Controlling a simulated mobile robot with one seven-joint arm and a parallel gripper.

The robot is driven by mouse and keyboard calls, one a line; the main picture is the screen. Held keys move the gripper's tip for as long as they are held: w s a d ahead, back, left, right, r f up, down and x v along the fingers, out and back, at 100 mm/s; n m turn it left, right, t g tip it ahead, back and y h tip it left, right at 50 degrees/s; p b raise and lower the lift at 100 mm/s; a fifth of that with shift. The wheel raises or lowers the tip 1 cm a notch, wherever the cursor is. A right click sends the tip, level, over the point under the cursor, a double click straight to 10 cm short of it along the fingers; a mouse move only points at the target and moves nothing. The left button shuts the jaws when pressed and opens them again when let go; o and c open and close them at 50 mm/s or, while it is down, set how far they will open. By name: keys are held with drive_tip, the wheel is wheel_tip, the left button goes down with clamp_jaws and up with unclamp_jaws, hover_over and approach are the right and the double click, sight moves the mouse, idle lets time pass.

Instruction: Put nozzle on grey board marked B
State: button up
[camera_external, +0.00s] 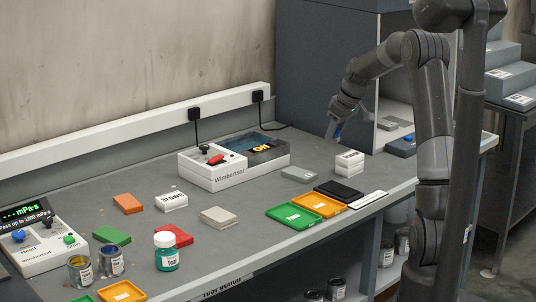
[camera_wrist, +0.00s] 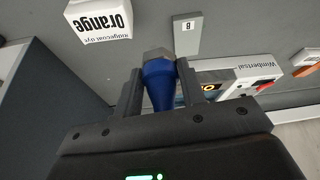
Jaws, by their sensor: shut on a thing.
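My gripper (camera_external: 341,112) is shut on the blue nozzle (camera_wrist: 159,84), which has a grey end, and holds it in the air above the back right of the bench. The nozzle also shows as a small blue piece in the external view (camera_external: 337,131). The grey board marked B (camera_wrist: 187,42) lies flat beyond the nozzle in the wrist view, apart from it. In the external view a grey board with a small pale mark (camera_external: 297,174), apparently the same one, lies below and left of my gripper.
A white box labelled Orange (camera_wrist: 101,22) stands beside the board; white blocks (camera_external: 349,163) show there externally. The Wimbertsal device (camera_external: 227,172) stands behind left. Green (camera_external: 292,216) and orange (camera_external: 321,206) trays and a black slab (camera_external: 339,191) lie in front. A grey cabinet (camera_external: 397,100) is right.

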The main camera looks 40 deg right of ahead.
hover_over(297, 171)
drive_tip(key=s, duration=0.2)
drive_tip(key=f, duration=0.6)
drive_tip(key=shift+w+d, duration=0.1)
drive_tip(key=shift+w, duration=0.15)
drive_tip(key=shift+f, duration=1.95)
drive_tip(key=shift+f, duration=0.15)
drive_tip(key=o, duration=1)
